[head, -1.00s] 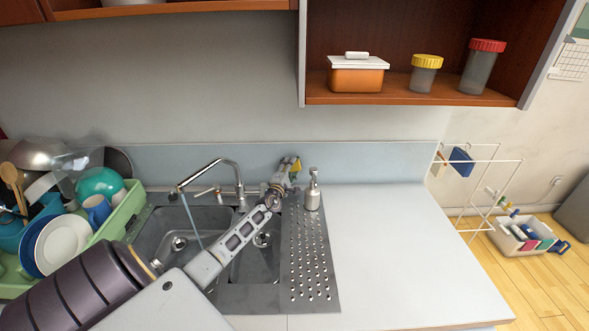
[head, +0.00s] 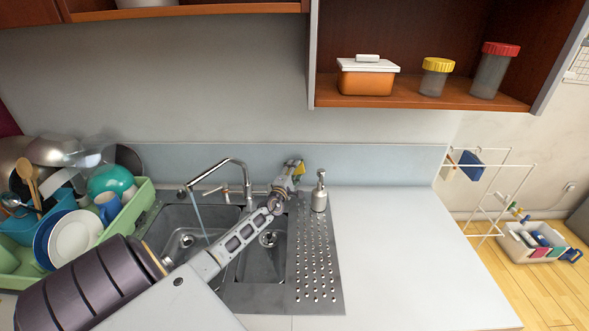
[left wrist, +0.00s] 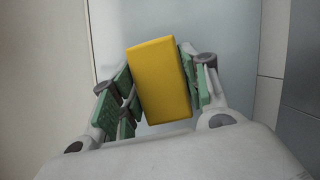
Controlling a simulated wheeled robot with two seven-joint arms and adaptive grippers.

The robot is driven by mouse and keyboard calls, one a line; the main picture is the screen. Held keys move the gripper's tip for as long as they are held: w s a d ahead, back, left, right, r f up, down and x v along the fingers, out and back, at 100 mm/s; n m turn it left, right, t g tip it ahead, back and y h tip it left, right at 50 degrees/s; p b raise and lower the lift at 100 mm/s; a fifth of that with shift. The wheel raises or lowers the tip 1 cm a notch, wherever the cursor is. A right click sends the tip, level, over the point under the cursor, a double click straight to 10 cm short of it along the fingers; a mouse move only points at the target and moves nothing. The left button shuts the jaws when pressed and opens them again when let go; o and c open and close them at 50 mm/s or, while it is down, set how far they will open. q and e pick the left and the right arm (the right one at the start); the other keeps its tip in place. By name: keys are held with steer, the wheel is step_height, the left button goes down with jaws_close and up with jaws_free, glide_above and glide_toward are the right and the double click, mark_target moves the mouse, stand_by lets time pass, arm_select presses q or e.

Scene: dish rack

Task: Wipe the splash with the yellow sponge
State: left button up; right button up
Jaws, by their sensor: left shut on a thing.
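The yellow sponge (left wrist: 160,80) is held between the green-padded fingers of my left gripper (left wrist: 158,88) in the left wrist view. In the head view my left gripper (head: 292,168) is at the back of the sink by the backsplash, with a bit of the yellow sponge (head: 299,167) showing. My left arm reaches across the sink from the lower left. A pale blue-grey backsplash panel (head: 385,163) runs along the wall behind. I cannot make out a splash in either view. My right gripper is not in view.
The sink (head: 182,226) has a running tap (head: 245,180). A soap dispenser (head: 319,195) stands just right of my left gripper. A green dish rack (head: 135,204) full of dishes is at left. The white counter (head: 400,255) at right is clear. An open shelf (head: 420,98) hangs above.

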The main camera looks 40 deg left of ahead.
arm_select(q)
steer(key=shift+s+d+p, duration=0.6)
steer(key=shift+s+d, duration=0.65)
steer(key=shift+s, duration=0.2)
steer(key=shift+s+d, duration=0.35)
steer(key=shift+s, duration=0.1)
steer(key=shift+s+d, duration=0.95)
steer(key=shift+s, duration=0.2)
